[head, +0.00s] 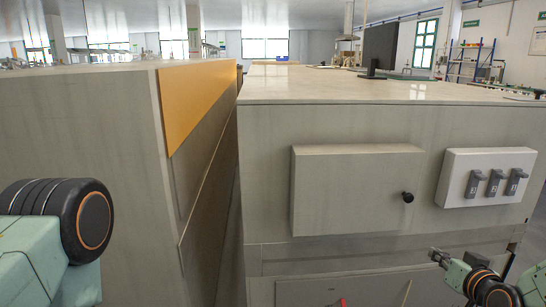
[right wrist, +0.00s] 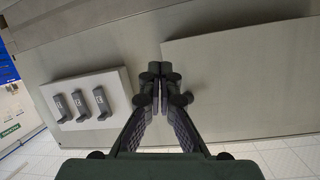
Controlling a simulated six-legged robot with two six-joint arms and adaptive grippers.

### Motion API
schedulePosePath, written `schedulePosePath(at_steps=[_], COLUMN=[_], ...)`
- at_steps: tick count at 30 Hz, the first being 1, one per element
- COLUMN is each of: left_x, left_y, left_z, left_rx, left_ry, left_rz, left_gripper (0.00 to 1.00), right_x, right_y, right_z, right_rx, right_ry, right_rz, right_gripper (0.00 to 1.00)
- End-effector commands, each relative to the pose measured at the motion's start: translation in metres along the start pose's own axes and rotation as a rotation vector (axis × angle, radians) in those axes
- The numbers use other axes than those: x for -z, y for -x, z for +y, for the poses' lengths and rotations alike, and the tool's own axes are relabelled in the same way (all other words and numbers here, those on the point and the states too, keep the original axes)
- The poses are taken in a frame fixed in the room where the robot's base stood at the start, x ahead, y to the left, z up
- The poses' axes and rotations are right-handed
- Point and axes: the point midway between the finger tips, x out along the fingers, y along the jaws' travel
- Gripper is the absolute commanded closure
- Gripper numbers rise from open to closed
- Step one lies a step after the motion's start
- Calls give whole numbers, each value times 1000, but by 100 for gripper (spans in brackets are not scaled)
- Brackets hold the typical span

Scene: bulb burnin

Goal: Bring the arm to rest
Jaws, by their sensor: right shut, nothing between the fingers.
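My right gripper (head: 440,257) shows at the lower right of the head view, in front of the cabinet front and below the switch box. In the right wrist view its two fingers (right wrist: 160,84) meet at the tips, shut, with nothing between them. My right arm comes in from the lower right corner. Part of my left arm shows at the lower left of the head view, but its gripper is out of the frame.
The grey cabinet (head: 265,190) carries a closed panel door (head: 345,190) with a black knob (head: 407,197). Another cabinet (head: 80,120) stands left. A monitor (head: 380,48) is on top.

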Motion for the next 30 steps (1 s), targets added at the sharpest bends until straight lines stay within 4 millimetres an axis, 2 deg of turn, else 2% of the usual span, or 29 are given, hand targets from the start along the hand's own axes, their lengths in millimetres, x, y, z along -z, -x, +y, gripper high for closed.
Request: schedulePosePath(at_steps=[5, 8, 12, 14, 18, 24, 27, 30], left_x=[0, 0, 0, 0, 0, 0, 0, 0], left_y=[0, 0, 0, 0, 0, 0, 0, 0], left_z=[0, 0, 0, 0, 0, 0, 0, 0], left_rx=[0, 0, 0, 0, 0, 0, 0, 0], left_ry=[0, 0, 0, 0, 0, 0, 0, 0], left_rz=[0, 0, 0, 0, 0, 0, 0, 0], left_gripper=[31, 31, 31, 31, 31, 31, 31, 31], right_x=[-68, -114, -177, -202, -256, -316, -336, -350], right_y=[19, 40, 78, 98, 152, 240, 279, 303], right_z=[-27, -42, -59, -65, -73, -76, -76, -75], right_rx=[-7, -21, -49, -65, -104, -157, -165, -153], right_ry=[-42, -59, -63, -59, -33, 51, 111, 165], right_rz=[-197, -335, -528, -609, -796, -1048, -1148, -1212], right_gripper=[100, 100, 100, 100, 100, 100, 100, 100])
